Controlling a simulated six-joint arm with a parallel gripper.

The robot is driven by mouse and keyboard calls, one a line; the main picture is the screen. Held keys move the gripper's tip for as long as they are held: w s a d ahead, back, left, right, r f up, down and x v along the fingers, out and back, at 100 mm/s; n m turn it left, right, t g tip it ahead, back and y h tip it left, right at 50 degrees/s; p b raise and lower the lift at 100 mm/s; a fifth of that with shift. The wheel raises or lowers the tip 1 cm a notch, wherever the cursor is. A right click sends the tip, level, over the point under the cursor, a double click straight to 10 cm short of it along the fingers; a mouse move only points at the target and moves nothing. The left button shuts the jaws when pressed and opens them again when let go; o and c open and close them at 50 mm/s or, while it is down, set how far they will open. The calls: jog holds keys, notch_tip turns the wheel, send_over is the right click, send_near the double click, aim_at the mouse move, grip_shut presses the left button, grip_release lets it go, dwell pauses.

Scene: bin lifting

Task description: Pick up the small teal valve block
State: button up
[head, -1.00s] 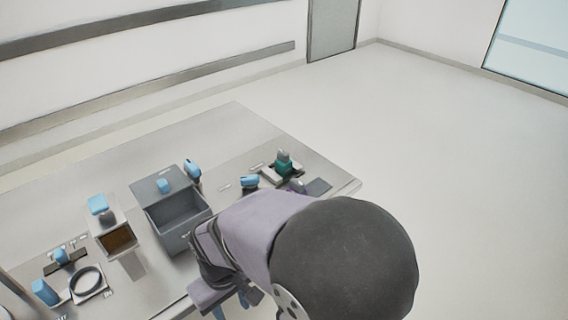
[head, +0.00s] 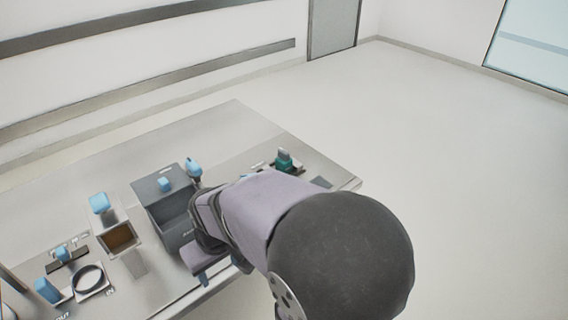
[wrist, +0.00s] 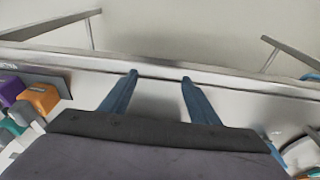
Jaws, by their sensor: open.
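A small teal block with a grey top (head: 284,161) stands on a dark base at the far right of the table in the head view. In the wrist view a green-teal piece (wrist: 22,114) sits at the left edge, beside a purple block and an orange block; I cannot tell if it is the same block. My gripper (wrist: 160,76) is open and empty, its two blue fingers apart over the table's edge strip.
A grey open bin (head: 168,205) stands left of my arm. A box with a brown inside (head: 118,238), a black ring (head: 88,279) and several blue-topped items stand farther left. In the wrist view a purple block (wrist: 10,90) and an orange block (wrist: 40,97) are at left.

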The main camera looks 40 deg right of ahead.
jog(key=w+d+r+m+t+h+p, duration=0.1)
jog(key=w+d+r+t, duration=0.3)
jog(key=w, duration=0.5)
jog(key=w+d+r+m+t+h+p, duration=0.1)
jog(key=w+d+r+m+t, duration=0.1)
jog(key=w+d+r, duration=0.35)
jog(key=w+d+r+m+t+h+p, duration=0.1)
jog(key=w+d+r+t, duration=0.1)
jog(key=w+r, duration=0.65)
jog(key=m+g+h+p, duration=0.3)
jog(key=m+g+h, duration=0.55)
jog(key=m, duration=0.25)
send_near(283, 150)
jog(key=shift+w+d+f+t, duration=0.1)
jog(key=shift+d+f+t, duration=0.2)
jog(key=shift+d, duration=0.25)
jog(key=shift+w+d+f+t, duration=0.15)
jog(key=shift+d+f, duration=0.25)
jog(key=shift+d, duration=0.2)
jog(key=shift+s+d+f+m, duration=0.1)
jog(key=shift+s+f+m, duration=0.2)
jog(key=shift+s, duration=0.2)
jog(key=shift+p+x, duration=0.95)
jog(key=shift+x, duration=2.65)
jog(key=shift+w+r, duration=0.1)
jog(key=shift+w, duration=0.05)
grip_shut()
jog(key=shift+r, duration=0.15)
